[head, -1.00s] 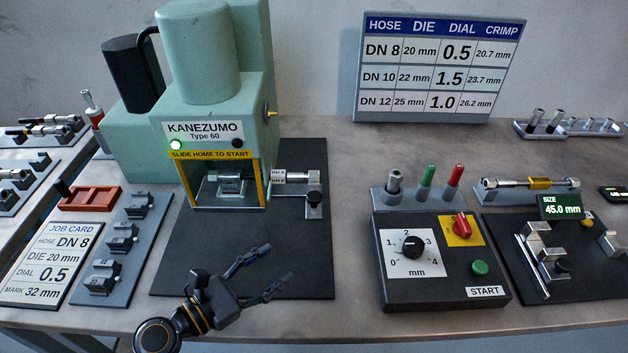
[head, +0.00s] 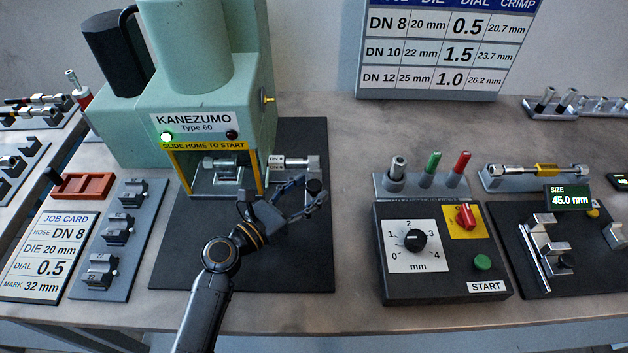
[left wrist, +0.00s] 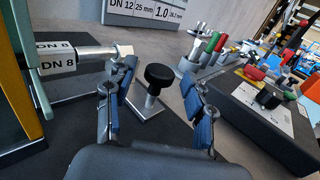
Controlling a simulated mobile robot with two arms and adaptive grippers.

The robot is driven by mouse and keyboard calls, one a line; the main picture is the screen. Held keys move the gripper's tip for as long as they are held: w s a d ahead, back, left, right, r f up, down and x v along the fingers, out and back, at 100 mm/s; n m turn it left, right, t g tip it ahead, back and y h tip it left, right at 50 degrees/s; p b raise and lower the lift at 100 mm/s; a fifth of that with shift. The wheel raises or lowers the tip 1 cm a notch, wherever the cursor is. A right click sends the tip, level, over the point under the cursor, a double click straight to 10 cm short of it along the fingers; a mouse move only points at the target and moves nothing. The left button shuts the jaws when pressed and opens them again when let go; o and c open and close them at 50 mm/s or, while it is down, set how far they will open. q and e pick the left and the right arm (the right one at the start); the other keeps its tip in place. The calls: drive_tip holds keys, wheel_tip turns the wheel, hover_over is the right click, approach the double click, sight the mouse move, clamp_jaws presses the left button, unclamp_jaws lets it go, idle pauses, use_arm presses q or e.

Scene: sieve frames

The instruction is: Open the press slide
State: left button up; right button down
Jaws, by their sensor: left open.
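The green press (head: 205,100) stands at the back left with its green lamp lit. Its slide handle is a post with a black knob (head: 313,186) at the right of the press opening. In the left wrist view the black knob (left wrist: 160,74) stands upright between my fingers. A die sits in the yellow-framed opening (head: 227,176). My left gripper (head: 306,193) is open, its fingers apart on either side of the knob. My right gripper is out of view.
A control box (head: 440,275) with dial, red switch and green button stands to the right. Several pens or tools stand in a holder (head: 420,185) behind it. A die rack (head: 118,240) and job card (head: 50,256) lie left.

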use_arm(q)
drive_tip(key=shift+x, duration=1.15)
clamp_jaws()
